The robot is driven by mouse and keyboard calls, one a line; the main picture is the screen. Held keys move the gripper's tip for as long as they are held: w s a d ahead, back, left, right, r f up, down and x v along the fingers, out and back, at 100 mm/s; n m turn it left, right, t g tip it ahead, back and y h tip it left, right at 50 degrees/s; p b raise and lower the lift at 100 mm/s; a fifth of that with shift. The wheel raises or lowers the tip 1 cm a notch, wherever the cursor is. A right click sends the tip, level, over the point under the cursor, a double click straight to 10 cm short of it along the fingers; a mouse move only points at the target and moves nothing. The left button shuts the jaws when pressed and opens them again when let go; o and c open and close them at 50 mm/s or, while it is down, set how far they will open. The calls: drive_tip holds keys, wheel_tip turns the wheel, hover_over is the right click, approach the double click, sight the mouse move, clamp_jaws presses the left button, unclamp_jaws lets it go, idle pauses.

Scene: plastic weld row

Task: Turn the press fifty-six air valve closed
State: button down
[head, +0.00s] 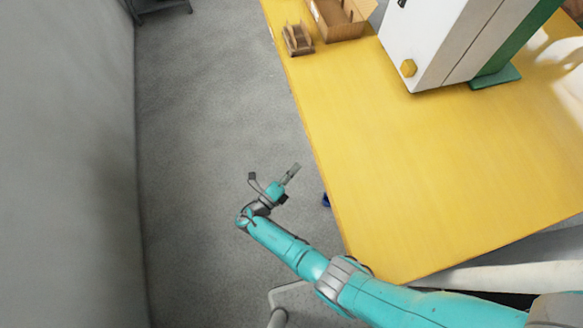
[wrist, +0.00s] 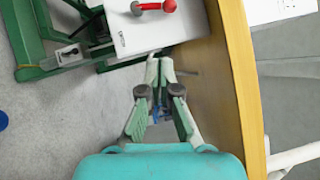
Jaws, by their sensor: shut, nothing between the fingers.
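A red valve handle (wrist: 150,6) shows at the top of the wrist view, mounted on a white panel (wrist: 140,32) with small dark lettering too small to read. I cannot tell from the lettering whether it is press fifty-six. My gripper (wrist: 160,70) is shut and empty, its tips apart from the panel and below the handle in that picture. In the head view my gripper (head: 293,169) hangs over the floor, left of the yellow table's edge. No red handle shows in the head view.
The yellow table (head: 400,170) fills the right; its edge (wrist: 232,80) runs close beside my gripper. A green frame (wrist: 28,45) is at left. Grey floor (head: 200,130) is clear.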

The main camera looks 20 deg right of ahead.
drive_tip(key=w+d+r, duration=0.1)
drive_tip(key=w+d, duration=0.5)
drive_tip(key=w, duration=0.1)
drive_tip(key=shift+w+r, duration=0.2)
drive_tip(key=shift+r, duration=0.1)
drive_tip(key=shift+d, duration=0.1)
drive_tip(key=shift+w+r, duration=0.55)
drive_tip(key=shift+w, duration=0.3)
